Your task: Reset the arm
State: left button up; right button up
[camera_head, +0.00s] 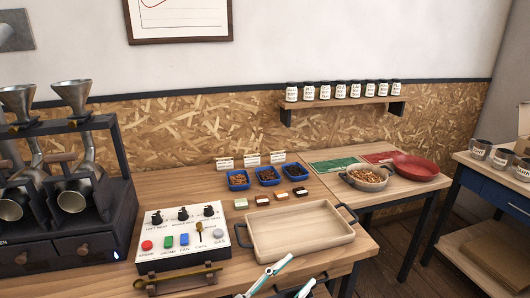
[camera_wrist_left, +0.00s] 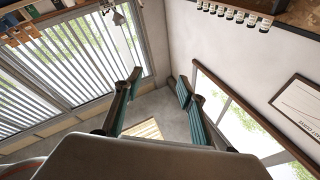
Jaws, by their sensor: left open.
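My left gripper (camera_head: 301,269) shows at the bottom edge of the head view, in front of the wooden tray. Its teal-lined fingers are spread apart with nothing between them. In the left wrist view the same gripper (camera_wrist_left: 158,87) is open and empty, with windows and a wall beyond it. Most of the left arm lies outside the head view. My right gripper is in neither view.
An empty wooden tray (camera_head: 297,238) with dark handles lies near the gripper. A control box (camera_head: 182,240) stands to the left, with a brass-coloured bar (camera_head: 178,279) before it. Blue bean trays (camera_head: 268,176) sit behind. A bowl of beans (camera_head: 364,179) is at right.

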pick_arm(q)
jog(key=s+a+f+n+t+y, duration=0.25)
jog(key=a+f+n+y, duration=0.75)
jog(key=a+f, duration=0.65)
jog(key=s+a+f+g+y, duration=0.4)
jog(key=s+a+f+g, duration=0.1)
jog(key=s+a+f, duration=0.5)
notch_tip(320, 180, down, 3)
jog(key=shift+s+r+y, duration=0.15)
jog(key=shift+s+y, duration=0.15)
jog(key=shift+s, duration=0.55)
